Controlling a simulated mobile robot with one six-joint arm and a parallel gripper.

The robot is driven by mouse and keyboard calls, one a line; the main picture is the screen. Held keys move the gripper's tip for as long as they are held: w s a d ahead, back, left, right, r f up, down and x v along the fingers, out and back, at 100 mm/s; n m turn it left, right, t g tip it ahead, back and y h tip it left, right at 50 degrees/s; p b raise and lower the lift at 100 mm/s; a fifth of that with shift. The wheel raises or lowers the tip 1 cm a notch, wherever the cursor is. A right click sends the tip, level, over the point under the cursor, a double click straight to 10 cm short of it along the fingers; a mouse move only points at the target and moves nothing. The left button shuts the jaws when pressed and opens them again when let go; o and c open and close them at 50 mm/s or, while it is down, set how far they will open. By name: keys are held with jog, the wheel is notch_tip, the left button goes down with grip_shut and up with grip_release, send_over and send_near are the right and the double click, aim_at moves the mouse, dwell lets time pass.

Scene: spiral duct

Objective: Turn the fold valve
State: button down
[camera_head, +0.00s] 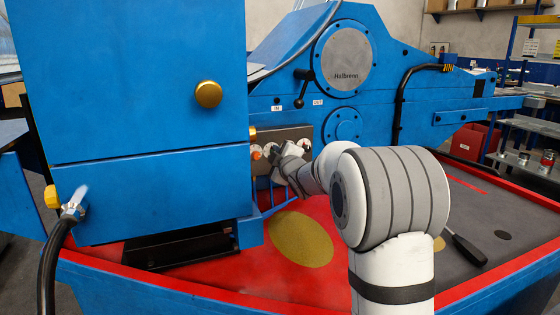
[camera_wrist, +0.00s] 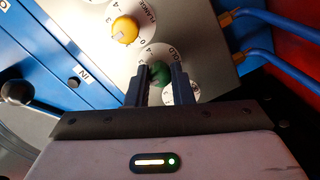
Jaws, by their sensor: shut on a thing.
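The fold valve is a green knob (camera_wrist: 160,75) on a round white dial, seen in the wrist view; its label is partly covered and reads "OLD". My gripper (camera_wrist: 161,68) is shut on the green knob, one dark finger on each side of it. The dial sits on a grey metal panel (camera_wrist: 202,32). In the head view, my gripper (camera_head: 282,158) is at the panel (camera_head: 287,133) on the blue machine, and my wrist hides most of the knob.
A yellow knob (camera_wrist: 125,29) on a "FLANGE" dial is beside the green one. Blue hoses (camera_wrist: 262,50) run off the panel's right. A black-handled lever (camera_wrist: 18,91) is at left. In the head view, a large blue cabinet (camera_head: 140,110) stands left of my arm, and a screwdriver (camera_head: 465,247) lies right.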

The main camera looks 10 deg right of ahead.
dwell(0.4)
jog(key=c, duration=1.3)
grip_release()
jog(key=s, duration=0.2)
jog(key=s+d, duration=0.1)
jog(key=s, duration=0.4)
jog(key=shift+s+d+r, duration=0.15)
jog(key=shift+s+d, duration=0.15)
jog(key=shift+d, duration=0.05)
